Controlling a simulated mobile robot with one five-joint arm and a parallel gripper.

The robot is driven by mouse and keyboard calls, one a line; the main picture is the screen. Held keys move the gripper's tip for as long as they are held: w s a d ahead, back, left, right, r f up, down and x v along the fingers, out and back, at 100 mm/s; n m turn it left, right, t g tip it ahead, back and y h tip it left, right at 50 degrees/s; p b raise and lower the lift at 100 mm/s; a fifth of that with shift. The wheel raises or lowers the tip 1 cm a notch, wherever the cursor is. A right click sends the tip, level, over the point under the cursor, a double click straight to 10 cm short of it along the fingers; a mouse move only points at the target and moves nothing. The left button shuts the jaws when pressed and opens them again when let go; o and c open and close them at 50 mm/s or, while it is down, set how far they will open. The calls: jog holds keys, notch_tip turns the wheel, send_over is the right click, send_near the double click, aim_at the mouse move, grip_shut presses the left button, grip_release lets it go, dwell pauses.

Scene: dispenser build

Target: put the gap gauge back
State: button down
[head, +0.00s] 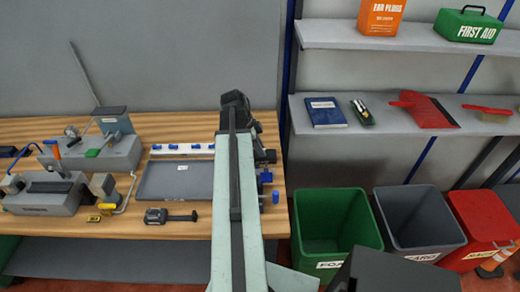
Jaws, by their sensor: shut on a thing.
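My arm reaches up the picture over the right end of the wooden bench in the head view. My gripper (262,152) is at its far end, mostly hidden behind the arm; only dark parts show at its right side. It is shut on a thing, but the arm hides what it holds. I cannot make out a gap gauge for certain. A small dark tool with a flat bar (170,216) lies on the bench near its front edge, left of my arm and apart from it.
A grey tray (150,181) lies left of my arm, with a white strip with blue knobs (182,149) behind it. Grey fixtures (108,155) crowd the bench's left side. Blue pieces (265,177) stand right of my arm. Green (331,250), grey and red bins stand right, below shelves (400,38).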

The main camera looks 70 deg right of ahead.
jog(key=shift+f+b, duration=0.45)
jog(key=shift+f, duration=0.05)
jog(key=c, duration=0.9)
grip_release()
jog(key=shift+c, duration=0.2)
jog(key=shift+r, duration=0.15)
notch_tip(320, 180, up, 7)
jog(key=p, duration=0.7)
